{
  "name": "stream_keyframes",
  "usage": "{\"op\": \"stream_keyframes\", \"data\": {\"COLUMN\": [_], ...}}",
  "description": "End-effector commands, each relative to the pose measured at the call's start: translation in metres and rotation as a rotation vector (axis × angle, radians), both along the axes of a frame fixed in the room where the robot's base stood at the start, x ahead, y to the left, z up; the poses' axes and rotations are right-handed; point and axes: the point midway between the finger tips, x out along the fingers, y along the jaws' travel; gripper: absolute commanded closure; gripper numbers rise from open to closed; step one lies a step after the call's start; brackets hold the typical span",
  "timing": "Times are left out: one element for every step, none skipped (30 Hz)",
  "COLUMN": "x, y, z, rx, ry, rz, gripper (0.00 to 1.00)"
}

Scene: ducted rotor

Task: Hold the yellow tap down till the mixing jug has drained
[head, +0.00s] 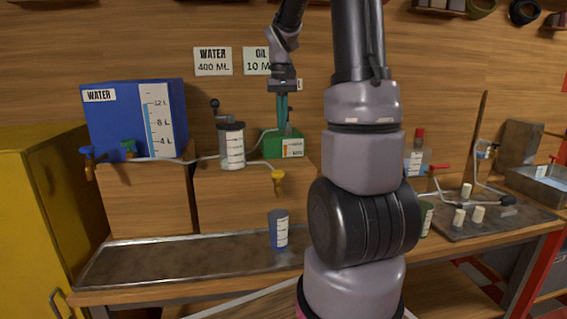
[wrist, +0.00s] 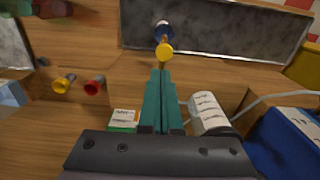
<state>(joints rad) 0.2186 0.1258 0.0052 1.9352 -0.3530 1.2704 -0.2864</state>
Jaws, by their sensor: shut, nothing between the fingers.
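The yellow tap (head: 278,178) sticks out from the front of the wooden block, above a blue measuring cup (head: 278,231). In the wrist view the tap's round yellow top (wrist: 164,50) lies just beyond my fingertips, with the cup (wrist: 163,29) behind it. The mixing jug (head: 231,150), pale with a scale and a dark crank, stands on the block; it also shows in the wrist view (wrist: 207,112). I cannot read its level. My gripper (head: 284,131) points down with its teal fingers shut and empty, above the block near the green oil box (head: 292,147). No contact with the tap shows.
A blue water tank (head: 120,120) stands left of the jug, and a thin pipe joins them. A metal tray (head: 160,265) lies below the blocks. My arm hides part of the bench. Small pale cylinders (head: 478,214) stand on a dark tray at the right.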

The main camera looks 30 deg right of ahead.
Motion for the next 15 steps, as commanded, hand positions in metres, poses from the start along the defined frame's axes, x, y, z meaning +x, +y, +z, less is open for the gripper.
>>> {"op": "stream_keyframes", "data": {"x": [0.001, 0.001, 0.001, 0.001, 0.001, 0.001, 0.001, 0.001, 0.001, 0.001, 0.001, 0.001, 0.001, 0.001, 0.001], "y": [-0.001, -0.001, -0.001, -0.001, -0.001, -0.001, -0.001, -0.001, -0.001, -0.001, -0.001, -0.001, -0.001, -0.001, -0.001], "z": [-0.001, -0.001, -0.001, -0.001, -0.001, -0.001, -0.001, -0.001, -0.001, -0.001, -0.002, -0.003, -0.005, -0.007, -0.011], "rx": [0.000, 0.000, 0.000, 0.000, 0.000, 0.000, 0.000, 0.000, 0.000, 0.000, 0.000, 0.000, 0.000, -0.001, -0.001], "ry": [0.002, 0.003, 0.003, 0.003, 0.002, 0.002, 0.002, 0.002, 0.002, 0.002, 0.002, 0.003, 0.003, 0.003, 0.003], "rz": [0.000, 0.001, 0.001, 0.001, 0.001, 0.001, 0.001, 0.001, 0.000, 0.000, 0.000, 0.000, 0.000, 0.001, 0.001], "gripper": [1.00, 1.00, 1.00, 1.00, 1.00, 1.00, 1.00, 1.00, 1.00, 1.00, 1.00, 1.00, 1.00, 1.00, 1.00]}}
